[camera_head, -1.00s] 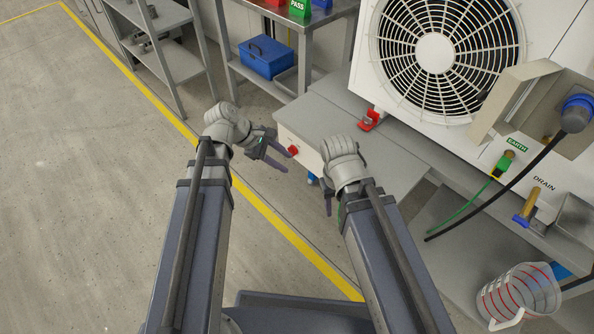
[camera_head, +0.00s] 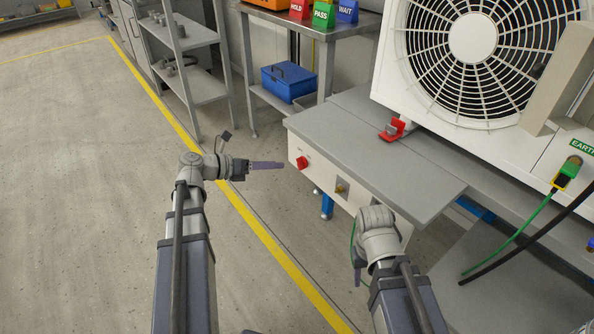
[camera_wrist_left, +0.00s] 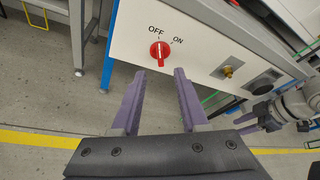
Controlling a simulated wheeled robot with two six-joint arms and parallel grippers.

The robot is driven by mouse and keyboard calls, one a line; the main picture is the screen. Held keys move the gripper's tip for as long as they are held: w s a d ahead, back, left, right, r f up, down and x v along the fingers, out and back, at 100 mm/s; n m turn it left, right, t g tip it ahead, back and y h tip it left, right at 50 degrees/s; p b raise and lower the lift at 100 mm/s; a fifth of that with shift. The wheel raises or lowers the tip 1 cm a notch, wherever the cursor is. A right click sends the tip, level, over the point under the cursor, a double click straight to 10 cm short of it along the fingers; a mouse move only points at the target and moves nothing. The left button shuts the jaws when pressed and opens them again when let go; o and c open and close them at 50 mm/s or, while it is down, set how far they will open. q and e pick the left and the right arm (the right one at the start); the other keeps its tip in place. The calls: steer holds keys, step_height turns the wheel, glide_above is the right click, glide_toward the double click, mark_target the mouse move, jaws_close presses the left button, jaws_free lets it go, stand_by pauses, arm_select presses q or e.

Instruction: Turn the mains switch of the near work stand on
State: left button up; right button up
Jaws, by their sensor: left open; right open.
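The mains switch is a red rotary knob (camera_head: 302,162) on the white front panel of the near work stand (camera_head: 330,186). In the left wrist view the knob (camera_wrist_left: 160,50) has OFF above it and ON to its upper right. Its grip looks roughly upright, towards OFF. My left gripper (camera_head: 282,165) is level with the knob, just left of it and apart. In the left wrist view its open, empty fingers (camera_wrist_left: 158,74) point at the knob from below. My right gripper (camera_head: 358,272) hangs in front of the stand, partly hidden by its own wrist.
A brass fitting (camera_head: 341,189) sits on the panel right of the knob. A red clamp-like part (camera_head: 392,130) lies on the stand's top beside the white fan unit (camera_head: 385,80). A shelf with a blue toolbox (camera_head: 289,80) stands behind. The floor to the left is clear.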

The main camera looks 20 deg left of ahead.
mark_target(301, 163)
arm_select(q)
steer(key=b+x, duration=0.2)
steer(key=x, duration=0.5)
steer(key=shift+w+d+f, duration=0.15)
steer(key=shift+w+d, duration=0.1)
steer(key=shift+d, duration=0.05)
jaws_close()
stand_by(0.4)
